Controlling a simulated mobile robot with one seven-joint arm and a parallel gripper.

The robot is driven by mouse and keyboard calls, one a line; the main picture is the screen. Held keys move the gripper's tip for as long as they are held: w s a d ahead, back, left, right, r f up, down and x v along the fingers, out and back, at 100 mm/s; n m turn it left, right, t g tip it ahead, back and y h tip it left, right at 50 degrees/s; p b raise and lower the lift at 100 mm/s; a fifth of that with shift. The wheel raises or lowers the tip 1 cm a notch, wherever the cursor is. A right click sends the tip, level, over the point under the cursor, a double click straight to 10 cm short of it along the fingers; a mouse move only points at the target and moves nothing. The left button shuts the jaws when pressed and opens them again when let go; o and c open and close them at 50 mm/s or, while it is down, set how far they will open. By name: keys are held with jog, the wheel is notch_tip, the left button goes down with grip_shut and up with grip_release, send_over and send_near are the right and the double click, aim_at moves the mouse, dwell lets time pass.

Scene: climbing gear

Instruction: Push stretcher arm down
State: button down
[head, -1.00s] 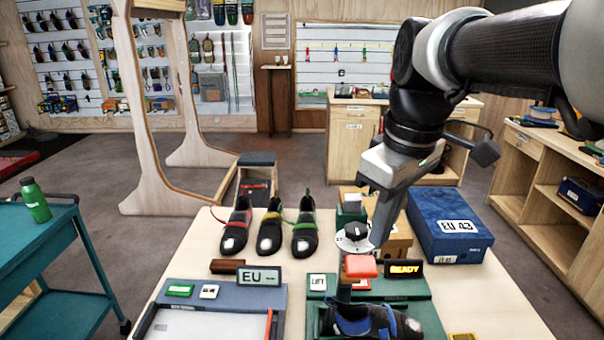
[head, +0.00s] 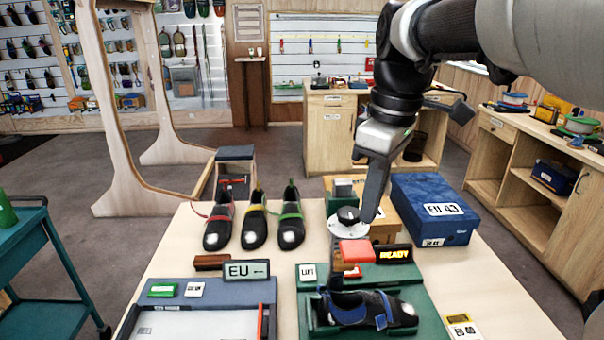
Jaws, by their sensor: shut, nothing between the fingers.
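The shoe stretcher (head: 430,310) is a green unit on the bench, with a black shoe (head: 352,302) with blue straps lying in it. Its arm carries a red pad (head: 357,252) on a short post, standing raised above the shoe's left part. My gripper (head: 369,216) is shut and empty, pointing down just above and behind the red pad in the picture. A gap shows between fingertips and pad. The fingertips overlap the right edge of a white dial with a black knob (head: 348,214); I cannot tell whether they touch it.
A lit "READY" sign (head: 394,254) and a "LIFT" label (head: 308,272) sit on the stretcher. A blue "EU 43" box (head: 432,200) stands at the right. Several shoes (head: 254,226) stand at the left, behind a blue-grey "EU" station (head: 250,290). The bench's front right is mostly clear.

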jog(key=shift+w+a+f+b, duration=0.1)
jog(key=shift+a+f+b, duration=0.05)
jog(key=shift+f+b, duration=1.25)
jog(key=shift+w+a+f+b, duration=0.1)
jog(key=shift+f+b, duration=0.95)
jog(key=shift+f, duration=0.65)
notch_tip(320, 180, down, 14)
jog(key=s+d+b, duration=0.2)
jog(key=b, duration=0.7)
jog(key=shift+d+r, duration=0.15)
jog(key=shift+d, duration=0.05)
jog(key=p, duration=0.6)
send_near(359, 249)
jog(key=s+d+f, duration=0.2)
jog(key=d, duration=0.1)
jog(key=shift+s+d+f, duration=0.1)
jog(key=shift+s+f, duration=0.05)
jog(key=shift+s, duration=0.05)
